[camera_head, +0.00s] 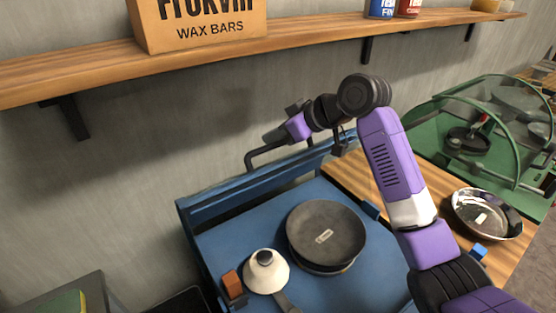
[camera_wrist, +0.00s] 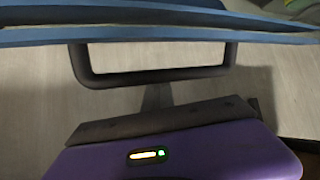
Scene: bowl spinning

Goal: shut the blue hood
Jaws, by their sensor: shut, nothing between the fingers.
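The blue hood (camera_head: 235,186) stands raised at the back of the blue machine, seen nearly edge-on. Its edge also crosses the top of the wrist view (camera_wrist: 160,33). A dark U-shaped handle (camera_head: 250,160) sticks out from the hood toward the wall. In the wrist view the handle bar (camera_wrist: 155,76) runs across the middle. My gripper (camera_head: 268,138) is shut and empty, up behind the hood by the wall. Its narrow fingers (camera_wrist: 157,97) reach toward the middle of the handle bar. I cannot tell whether they touch it.
On the blue machine bed (camera_head: 225,240) are a dark round disc (camera_head: 325,235), a white cone-shaped part (camera_head: 266,272) and an orange block (camera_head: 232,284). A wooden shelf (camera_head: 290,33) runs above my arm. A metal bowl (camera_head: 487,214) and a green machine (camera_head: 430,135) are at right.

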